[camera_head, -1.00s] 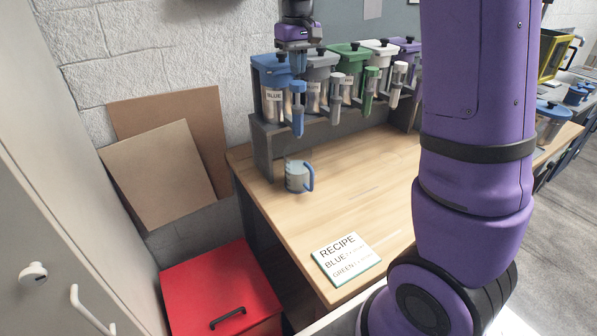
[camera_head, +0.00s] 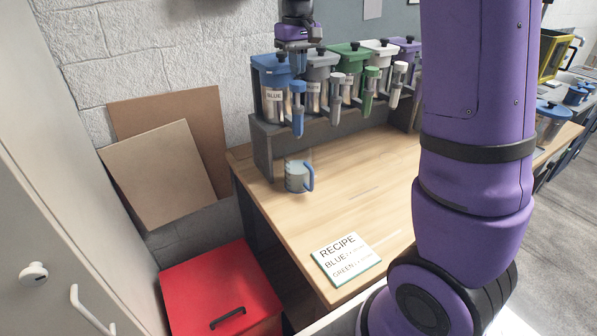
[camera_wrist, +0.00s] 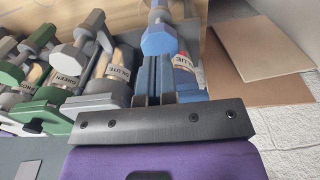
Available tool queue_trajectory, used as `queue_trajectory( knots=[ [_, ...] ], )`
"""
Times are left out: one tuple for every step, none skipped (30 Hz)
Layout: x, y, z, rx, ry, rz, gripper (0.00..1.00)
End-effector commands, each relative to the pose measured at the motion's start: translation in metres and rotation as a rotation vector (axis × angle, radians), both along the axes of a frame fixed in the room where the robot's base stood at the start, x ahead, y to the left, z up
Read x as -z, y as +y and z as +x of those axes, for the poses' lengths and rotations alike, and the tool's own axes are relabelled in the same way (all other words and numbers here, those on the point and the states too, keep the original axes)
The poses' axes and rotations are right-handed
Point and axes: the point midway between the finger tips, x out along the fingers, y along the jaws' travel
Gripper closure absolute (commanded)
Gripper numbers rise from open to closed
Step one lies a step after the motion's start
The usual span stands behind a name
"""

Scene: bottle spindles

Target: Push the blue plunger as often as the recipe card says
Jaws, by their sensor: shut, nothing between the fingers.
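The blue plunger (camera_head: 298,112) stands upright on the front of the blue-lidded bottle labelled BLUE (camera_head: 273,100). In the wrist view its round blue knob (camera_wrist: 160,40) is just beyond my fingertips. My gripper (camera_head: 299,70) is shut and empty, pointing down above the plunger's knob. A small gap seems to show, but I cannot tell exactly. The recipe card (camera_head: 346,258) lies at the table's near edge. It reads RECIPE, BLUE and GREEN; the small print after each colour is too small to read. A clear mug with a blue handle (camera_head: 298,176) stands below the blue plunger.
Grey, green, white and purple-lidded bottles with plungers stand in a row right of the blue one on a dark rack (camera_head: 263,150). The wooden table (camera_head: 350,190) is mostly clear. A red box (camera_head: 220,290) and leaning brown boards (camera_head: 160,175) are at the left.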

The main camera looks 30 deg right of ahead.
Motion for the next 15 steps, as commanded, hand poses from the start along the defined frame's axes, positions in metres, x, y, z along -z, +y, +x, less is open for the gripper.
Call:
queue_trajectory(
  knots=[
    [0.0,0.0,0.0,0.0,0.0,0.0,1.0],
    [0.0,0.0,0.0,0.0,0.0,0.0,1.0],
    [0.0,0.0,0.0,0.0,0.0,0.0,1.0],
    [0.0,0.0,0.0,0.0,0.0,0.0,1.0],
    [0.0,0.0,0.0,0.0,0.0,0.0,1.0],
    [0.0,0.0,0.0,0.0,0.0,0.0,1.0],
    [0.0002,0.0,0.0,0.0,0.0,0.0,1.0],
    [0.0005,0.0,0.0,0.0,0.0,0.0,1.0],
    [0.0014,0.0,-0.0001,0.0,0.001,0.0,1.0],
    [0.0023,0.0,-0.0001,0.0,0.001,0.0,1.0],
    [0.0035,0.0,-0.0001,0.0,0.001,0.0,1.0],
    [0.0053,0.0,-0.0002,0.0,0.002,0.0,1.0],
    [0.0067,0.0,-0.0001,0.0,0.002,0.0,1.0],
    [0.008,0.0,-0.0001,0.0,0.001,0.0,1.0],
    [0.0098,0.0,0.0,0.0,0.001,0.0,1.0]
  ],
)
